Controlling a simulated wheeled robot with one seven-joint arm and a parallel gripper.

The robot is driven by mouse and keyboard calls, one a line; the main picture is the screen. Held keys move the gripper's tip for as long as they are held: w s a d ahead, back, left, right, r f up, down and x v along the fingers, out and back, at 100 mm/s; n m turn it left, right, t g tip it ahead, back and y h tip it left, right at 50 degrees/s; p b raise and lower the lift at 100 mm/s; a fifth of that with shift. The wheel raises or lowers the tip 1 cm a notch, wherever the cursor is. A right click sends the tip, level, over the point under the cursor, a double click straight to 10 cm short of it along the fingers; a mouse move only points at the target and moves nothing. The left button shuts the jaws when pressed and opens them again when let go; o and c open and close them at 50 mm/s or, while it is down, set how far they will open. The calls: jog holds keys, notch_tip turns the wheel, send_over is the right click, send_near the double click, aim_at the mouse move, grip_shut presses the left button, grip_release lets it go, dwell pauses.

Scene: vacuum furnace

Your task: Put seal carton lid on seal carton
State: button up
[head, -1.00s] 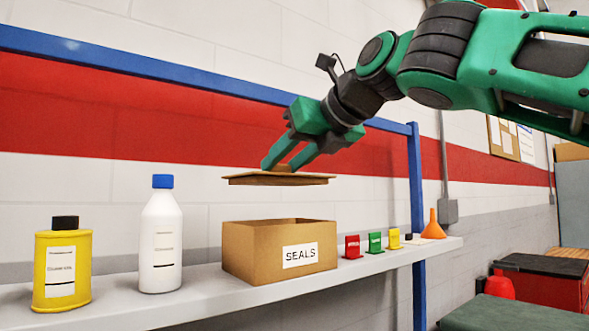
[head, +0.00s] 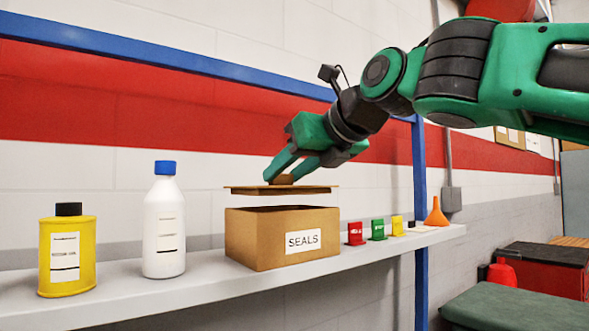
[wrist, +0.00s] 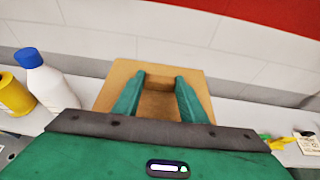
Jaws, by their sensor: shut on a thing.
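The seal carton (head: 255,243) is a brown open-topped box with a white SEALS label, standing on the grey shelf. The seal carton lid (head: 300,190) is a flat brown sheet with a raised grip block. My gripper (head: 290,175) is shut on the lid's grip block and holds the lid roughly level above the carton. A narrow gap shows between lid and carton rim. In the wrist view the lid (wrist: 195,88) lies under the green fingers (wrist: 160,88) and hides the carton.
On the shelf (head: 195,287), a white bottle (head: 164,225) and a yellow container (head: 68,255) stand left of the carton. Small red (head: 356,234), green (head: 377,231) and yellow (head: 397,226) items and an orange funnel (head: 436,214) stand to its right. A blue rail (head: 150,67) runs behind.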

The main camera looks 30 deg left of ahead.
jog(key=shift+f, duration=1.6)
jog(key=o, duration=1.1)
jog(key=shift+o, duration=0.2)
jog(key=shift+d, duration=0.1)
jog(key=shift+v, duration=1.05)
jog(key=shift+d+r, duration=0.1)
jog(key=shift+d, duration=0.1)
jog(key=shift+s+d+r, duration=0.15)
jog(key=shift+d+r, duration=0.1)
jog(key=shift+d, duration=0.2)
jog(key=v, duration=0.6)
jog(key=shift+s+d, duration=0.3)
jog(key=shift+d, duration=0.05)
